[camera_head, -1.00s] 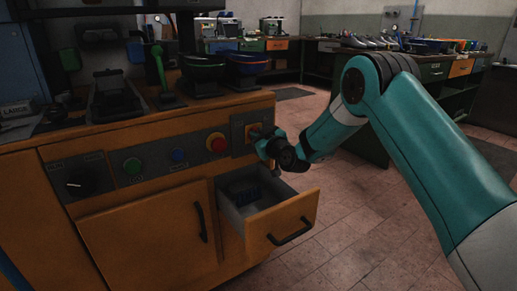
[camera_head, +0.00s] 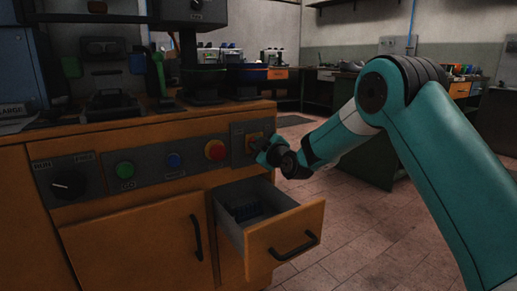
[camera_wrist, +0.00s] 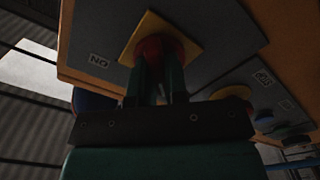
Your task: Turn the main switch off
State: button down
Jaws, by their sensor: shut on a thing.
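The main switch is a red knob (camera_wrist: 157,46) on a yellow square plate (camera_wrist: 185,24), set in a grey panel with an "ON" label beside it in the wrist view. My gripper (camera_wrist: 160,76) has its two fingers shut on the red knob, one on each side. In the head view the switch's yellow plate (camera_head: 250,146) is at the right end of the orange cabinet's front, and my gripper (camera_head: 264,151) reaches it from the right. The fingers hide part of the knob, and its exact turn is hard to read.
An open drawer (camera_head: 284,240) juts out below my gripper. Left of the switch are a red button (camera_head: 215,150), a blue button (camera_head: 174,160), a green button (camera_head: 125,170) and a black rotary knob (camera_head: 69,184). Open floor (camera_head: 370,235) lies to the right.

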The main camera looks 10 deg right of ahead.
jog(key=c, duration=1.1)
grip_release()
jog(key=shift+c, duration=0.2)
jog(key=b+v, duration=0.3)
jog(key=v, duration=1.4)
jog(key=shift+s, duration=0.2)
